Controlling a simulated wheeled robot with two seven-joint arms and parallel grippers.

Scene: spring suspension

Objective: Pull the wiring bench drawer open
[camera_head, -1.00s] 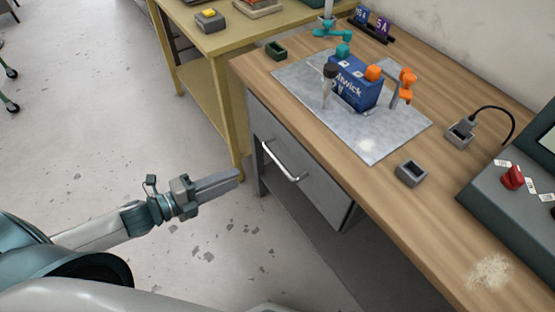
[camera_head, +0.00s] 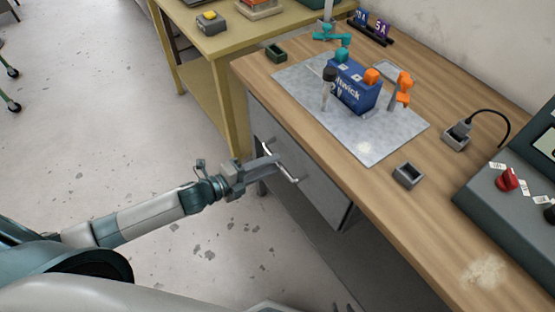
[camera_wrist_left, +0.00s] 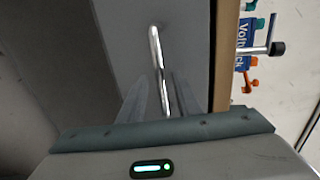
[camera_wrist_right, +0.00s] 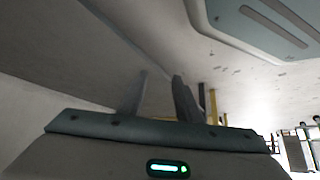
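The wiring bench drawer (camera_head: 318,192) is a grey front under the wooden top, with no gap visible around it. Its silver bar handle (camera_head: 291,176) also shows in the left wrist view (camera_wrist_left: 155,45). My left gripper (camera_head: 276,160) is at the handle. In the left wrist view its two fingers (camera_wrist_left: 162,85) stand apart on either side of the bar, with space visible between bar and fingers. My right gripper (camera_wrist_right: 160,85) shows only in the right wrist view, its fingers apart and nothing between them.
On the bench top (camera_head: 445,225) are a grey mat (camera_head: 385,145) with a blue battery box (camera_head: 352,88), a small grey tray (camera_head: 408,175) and a control console (camera_head: 485,205). A yellow table (camera_head: 250,35) stands behind. The floor left of the drawer is clear.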

